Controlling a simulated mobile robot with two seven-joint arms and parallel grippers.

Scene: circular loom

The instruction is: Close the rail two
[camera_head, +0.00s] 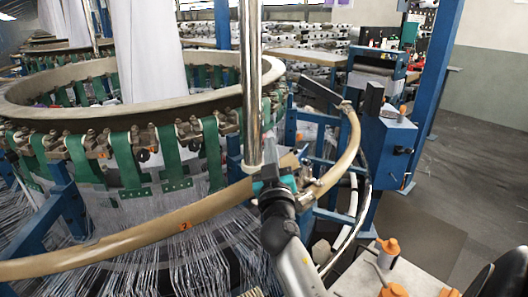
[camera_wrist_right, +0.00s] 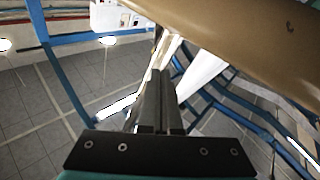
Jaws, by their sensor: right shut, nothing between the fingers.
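The long tan curved rail (camera_head: 125,240) with a small orange number tag (camera_head: 185,226), apparently a 2, sweeps from the lower left up to the middle. A shorter tan curved rail section (camera_head: 350,150) stands at the right, its lower end close to my gripper. The ends look offset, but my arm partly hides the junction. My right gripper (camera_head: 266,178) is at this junction, fingers mostly hidden. In the right wrist view, the gripper (camera_wrist_right: 158,80) is shut and empty, with a tan rail (camera_wrist_right: 225,35) just beyond its tips. I cannot tell if they touch. My left gripper is not in view.
A shiny vertical pole (camera_head: 250,80) stands just behind the right gripper. The loom ring (camera_head: 60,112) with green straps and many threads fills the left. A blue post and control box (camera_head: 390,135) stand at right. Orange-capped bottles (camera_head: 388,252) stand at lower right.

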